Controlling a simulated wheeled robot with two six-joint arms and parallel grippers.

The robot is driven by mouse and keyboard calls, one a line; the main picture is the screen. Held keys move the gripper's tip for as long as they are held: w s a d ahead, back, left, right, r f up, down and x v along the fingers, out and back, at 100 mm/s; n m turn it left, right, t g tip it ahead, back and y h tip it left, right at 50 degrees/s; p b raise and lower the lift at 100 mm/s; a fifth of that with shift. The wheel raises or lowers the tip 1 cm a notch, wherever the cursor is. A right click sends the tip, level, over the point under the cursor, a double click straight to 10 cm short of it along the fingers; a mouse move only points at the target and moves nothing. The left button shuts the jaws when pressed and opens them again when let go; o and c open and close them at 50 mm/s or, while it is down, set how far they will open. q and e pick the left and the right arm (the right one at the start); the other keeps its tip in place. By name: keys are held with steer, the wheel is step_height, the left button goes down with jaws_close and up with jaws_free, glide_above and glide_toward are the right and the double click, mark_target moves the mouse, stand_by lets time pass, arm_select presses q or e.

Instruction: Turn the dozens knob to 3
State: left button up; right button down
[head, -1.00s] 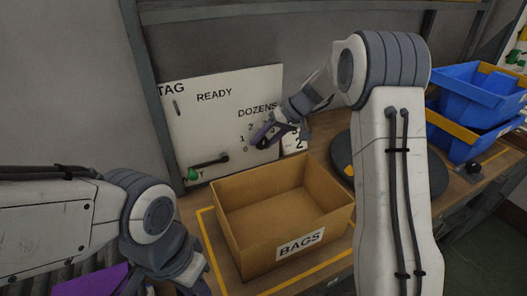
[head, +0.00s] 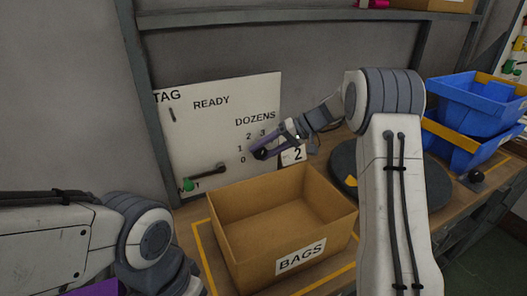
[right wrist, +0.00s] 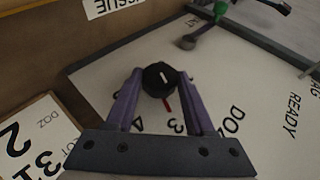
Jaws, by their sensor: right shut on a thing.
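The dozens knob (right wrist: 160,78) is small, round and black, with a white line on its face, on the white board below the word DOZENS. In the right wrist view, a red mark extends from its lower edge toward the upside-down printed 3. In the head view, the knob is largely hidden by my right gripper (head: 264,150), whose purple fingers reach it from the right. The right wrist view shows the gripper's fingers (right wrist: 161,84) shut on the knob, one on each side. The left arm shows at lower left in the head view; its fingers are out of frame.
The white board (head: 215,135) also carries READY, TAG and a lever with a green end (head: 188,184). An open cardboard box (head: 300,258) labelled BAGS stands in front. A card with a large 2 (head: 297,154) is beside the knob. Blue bins (head: 470,110) are at right.

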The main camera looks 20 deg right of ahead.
steer(key=shift+c, duration=1.4)
jaws_free()
steer(key=shift+d, duration=0.15)
steer(key=v, duration=1)
steer(key=shift+r, duration=0.2)
steer(key=shift+s, duration=0.1)
